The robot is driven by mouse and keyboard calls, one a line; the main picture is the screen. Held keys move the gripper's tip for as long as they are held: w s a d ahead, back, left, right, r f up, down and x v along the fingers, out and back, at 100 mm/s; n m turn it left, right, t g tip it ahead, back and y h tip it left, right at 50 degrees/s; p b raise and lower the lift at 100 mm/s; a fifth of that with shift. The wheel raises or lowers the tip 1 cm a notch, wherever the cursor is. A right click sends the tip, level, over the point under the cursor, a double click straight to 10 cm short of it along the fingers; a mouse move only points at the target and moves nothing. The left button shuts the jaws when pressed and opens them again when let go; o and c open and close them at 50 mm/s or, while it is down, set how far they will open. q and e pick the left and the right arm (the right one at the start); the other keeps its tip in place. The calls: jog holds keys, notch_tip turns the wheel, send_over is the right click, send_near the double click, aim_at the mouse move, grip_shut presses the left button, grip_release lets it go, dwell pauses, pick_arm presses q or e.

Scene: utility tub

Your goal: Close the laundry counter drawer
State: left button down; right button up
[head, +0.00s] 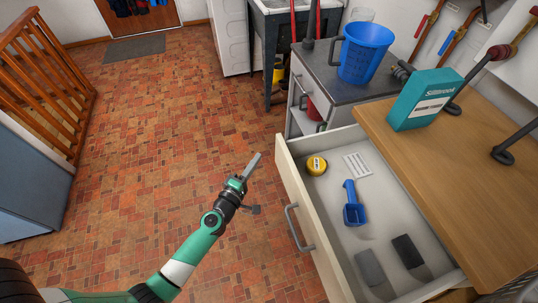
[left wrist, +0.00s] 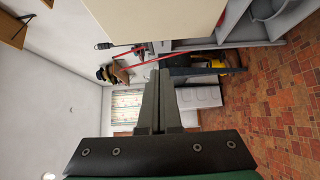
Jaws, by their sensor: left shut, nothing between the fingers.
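The laundry counter drawer (head: 291,178) stands wide open at the right of the head view, below a wooden counter top (head: 465,150). Its cream front carries a grey bar handle (head: 297,228). My left gripper (head: 253,164) is shut and empty, to the left of the drawer front near its far corner, apart from the handle. In the left wrist view the closed fingers (left wrist: 158,100) point up the picture, with a cream panel (left wrist: 160,18) above them, perhaps the drawer front. My right gripper is not in view.
The drawer holds a yellow tin (head: 316,166), a blue scoop (head: 353,205), a white card (head: 357,165) and two grey items. A teal box (head: 425,99) stands on the counter. The brick floor (head: 150,130) at left is clear.

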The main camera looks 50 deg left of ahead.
pick_arm(q)
jog(key=w, duration=0.2)
jog(key=w+d, duration=0.1)
jog(key=w, duration=0.1)
jog(key=shift+w+b, duration=0.35)
jog(key=shift+w, duration=0.05)
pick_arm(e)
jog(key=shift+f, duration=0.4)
